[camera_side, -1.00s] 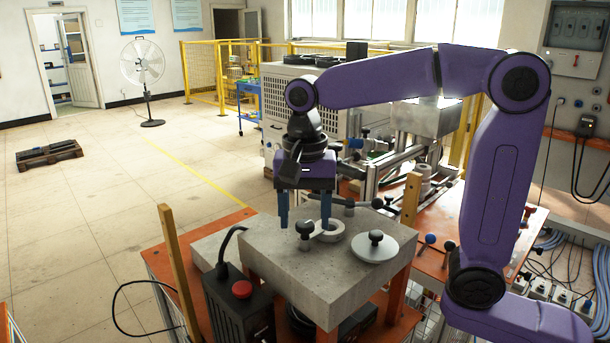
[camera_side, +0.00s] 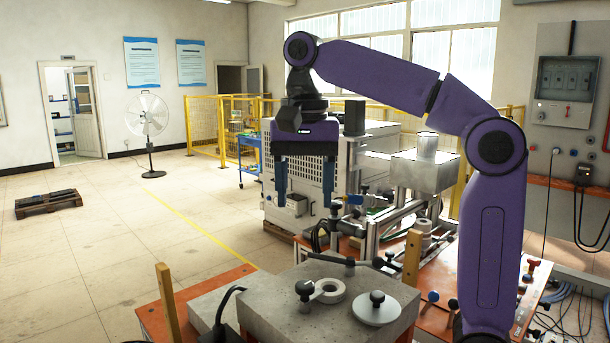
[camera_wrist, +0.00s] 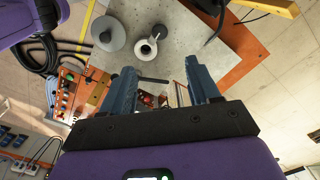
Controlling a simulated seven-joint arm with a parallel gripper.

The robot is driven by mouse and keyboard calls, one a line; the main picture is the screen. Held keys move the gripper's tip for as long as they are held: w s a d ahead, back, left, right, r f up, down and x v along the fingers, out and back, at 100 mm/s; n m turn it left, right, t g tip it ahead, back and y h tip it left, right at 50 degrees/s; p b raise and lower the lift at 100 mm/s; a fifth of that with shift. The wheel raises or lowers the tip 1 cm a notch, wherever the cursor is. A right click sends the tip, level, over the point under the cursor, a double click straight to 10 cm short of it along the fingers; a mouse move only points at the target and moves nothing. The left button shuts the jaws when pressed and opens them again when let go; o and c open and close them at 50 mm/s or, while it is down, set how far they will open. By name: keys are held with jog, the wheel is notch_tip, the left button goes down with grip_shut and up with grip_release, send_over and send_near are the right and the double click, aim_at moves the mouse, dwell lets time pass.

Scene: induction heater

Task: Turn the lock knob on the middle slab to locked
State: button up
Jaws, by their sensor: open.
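The grey slab (camera_side: 272,309) lies low in the side view and at the top of the wrist view (camera_wrist: 190,22). On it, a black knob (camera_side: 305,288) stands beside a pale ring (camera_side: 329,291). The same knob (camera_wrist: 159,31) and ring (camera_wrist: 145,49) show in the wrist view. A round plate with a black knob on it (camera_side: 377,299) is to their right. I cannot tell which knob is the lock, or read its position. My gripper (camera_side: 305,198) is open and empty, fingers pointing down, well above the slab and apart from it.
A black-handled lever (camera_side: 331,259) lies along the slab's back edge. Wooden posts (camera_side: 168,302) and (camera_side: 411,258) stand left and right of the slab. Clamp hardware and a metal box (camera_side: 425,170) are behind. The air around my gripper looks clear.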

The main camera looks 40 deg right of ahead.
jog(key=shift+r, duration=1)
jog(key=s+f+n, duration=0.3)
jog(key=f+n, duration=0.1)
jog(key=f, duration=0.1)
jog(key=s+f+n, duration=0.4)
jog(key=f+n, duration=0.1)
jog(key=s+f+n, duration=0.3)
jog(key=f+n, duration=0.1)
jog(key=shift+s+f+n+y, duration=0.3)
jog(key=shift+s+f+y, duration=0.05)
jog(key=shift+f+y, duration=0.05)
jog(key=s+d+f+n, duration=0.8)
jog(key=s+d+f, duration=0.2)
jog(key=s+f, duration=0.1)
jog(key=shift+s+f, duration=0.2)
jog(key=shift+f, duration=0.45)
